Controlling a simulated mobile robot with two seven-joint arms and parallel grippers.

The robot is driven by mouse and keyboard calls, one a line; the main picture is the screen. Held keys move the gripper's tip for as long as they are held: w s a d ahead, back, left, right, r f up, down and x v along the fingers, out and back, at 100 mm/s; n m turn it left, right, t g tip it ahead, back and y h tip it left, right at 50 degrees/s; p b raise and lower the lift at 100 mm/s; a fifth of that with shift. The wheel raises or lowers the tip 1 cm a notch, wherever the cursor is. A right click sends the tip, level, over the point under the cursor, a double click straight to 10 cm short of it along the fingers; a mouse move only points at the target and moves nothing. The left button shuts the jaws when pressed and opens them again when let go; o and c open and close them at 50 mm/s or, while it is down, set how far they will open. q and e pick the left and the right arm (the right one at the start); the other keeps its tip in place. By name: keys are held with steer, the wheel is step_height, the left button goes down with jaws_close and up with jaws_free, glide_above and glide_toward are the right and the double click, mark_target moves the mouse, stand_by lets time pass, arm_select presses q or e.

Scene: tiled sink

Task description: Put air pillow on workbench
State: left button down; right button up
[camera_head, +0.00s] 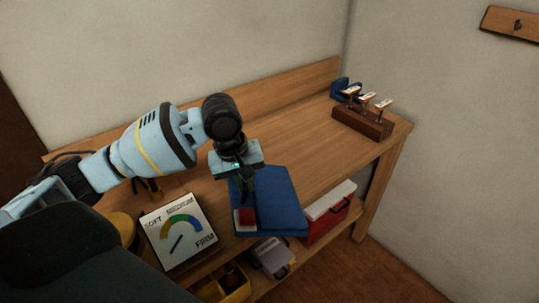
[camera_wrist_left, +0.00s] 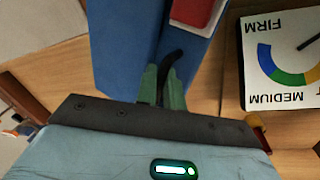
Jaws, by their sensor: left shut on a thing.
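The air pillow appears to be the flat blue pad (camera_head: 273,198) with a red patch and a dark curved piece, also in the left wrist view (camera_wrist_left: 122,45). My left gripper (camera_head: 246,188) points down at it, with green fingertips (camera_wrist_left: 162,85) shut on the dark piece. The wooden workbench (camera_head: 300,128) is beneath; the pad overlaps its front edge in the head view. I cannot tell whether the pad rests on the top or hangs just above. My right gripper is not in view.
A SOFT–FIRM dial board (camera_head: 180,232) stands left of the pad. A wooden block with several tagged pieces (camera_head: 362,122) and a small blue object (camera_head: 340,88) sit at the far right. A red-and-white box (camera_head: 329,210) is on the lower shelf. The bench's middle right is clear.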

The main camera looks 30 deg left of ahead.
mark_target(254, 223)
arm_select(q)
steer(key=w+a+r+n, duration=0.1)
steer(key=a, duration=0.1)
steer(key=w+a+r+n+t, duration=0.1)
steer(key=w+a+n, duration=0.1)
steer(key=a, duration=0.1)
steer(key=w+a+r+n+t, duration=0.1)
steer(key=a+n, duration=0.1)
steer(key=a, duration=0.1)
steer(key=shift+w+p, duration=0.35)
steer(key=s+d+m, duration=0.2)
steer(key=d, duration=0.1)
steer(key=s+d+f+m+g+h, duration=0.1)
steer(key=s+d+m, duration=0.1)
steer(key=d, duration=0.1)
steer(key=s+d+f+m, duration=0.1)
steer(key=s+d+m, duration=0.1)
steer(key=d+m, duration=0.1)
steer(key=shift+s+d+g+h, duration=0.25)
steer(key=shift+d+g+h, duration=0.15)
steer(key=shift+d, duration=0.05)
steer(key=s+d+m, duration=0.2)
steer(key=s+d+m+g, duration=0.1)
steer(key=s+d+m, duration=0.3)
steer(key=s, duration=0.1)
steer(key=shift+d+f+g+h, duration=0.1)
steer(key=shift+f+g+h, duration=0.2)
steer(key=shift+g, duration=0.1)
